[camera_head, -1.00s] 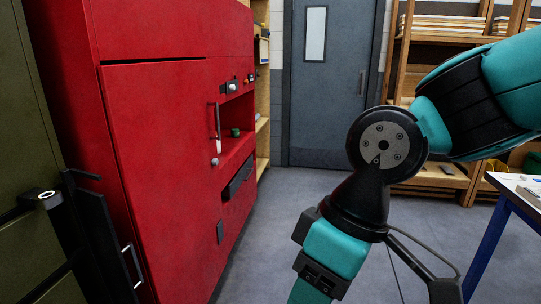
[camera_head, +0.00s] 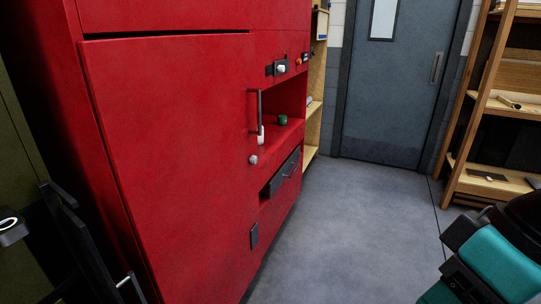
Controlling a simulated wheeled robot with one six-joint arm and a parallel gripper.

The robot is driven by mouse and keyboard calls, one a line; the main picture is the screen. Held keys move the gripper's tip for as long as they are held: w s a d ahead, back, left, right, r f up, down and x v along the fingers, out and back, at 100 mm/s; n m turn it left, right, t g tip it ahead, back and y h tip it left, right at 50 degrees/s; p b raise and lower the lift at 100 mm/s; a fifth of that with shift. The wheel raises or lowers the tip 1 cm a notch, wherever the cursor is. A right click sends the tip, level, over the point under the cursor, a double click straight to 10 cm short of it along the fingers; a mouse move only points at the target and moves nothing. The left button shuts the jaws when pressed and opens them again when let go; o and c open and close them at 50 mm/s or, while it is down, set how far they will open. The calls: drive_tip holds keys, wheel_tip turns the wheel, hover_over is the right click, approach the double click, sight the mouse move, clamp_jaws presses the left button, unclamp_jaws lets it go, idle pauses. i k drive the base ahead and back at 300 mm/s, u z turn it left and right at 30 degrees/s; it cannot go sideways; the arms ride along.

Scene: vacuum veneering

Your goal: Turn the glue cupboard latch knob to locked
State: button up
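A large red cupboard (camera_head: 170,130) fills the left and middle of the head view. Its tall door has a dark vertical handle (camera_head: 259,110) near the right edge. A small round silver knob (camera_head: 253,159) sits just below the handle; I take it for the latch knob, but no label is readable. The door looks closed. The knob's turned position is too small to tell. My gripper is not in view; only a teal and black part of my arm shows at the lower right, well apart from the cupboard.
Right of the door are a white knob on a dark plate (camera_head: 281,68), a niche with a green item (camera_head: 282,120) and a dark drawer (camera_head: 284,172). An olive cabinet (camera_head: 20,140) and black fittings stand at left. Grey floor (camera_head: 350,225) is clear before a grey door (camera_head: 395,90) and wooden shelving (camera_head: 505,100).

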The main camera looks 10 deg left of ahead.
sight(252, 160)
drive_tip(key=u, duration=0.45)
drive_tip(key=i, duration=0.9)
drive_tip(key=u, duration=0.75)
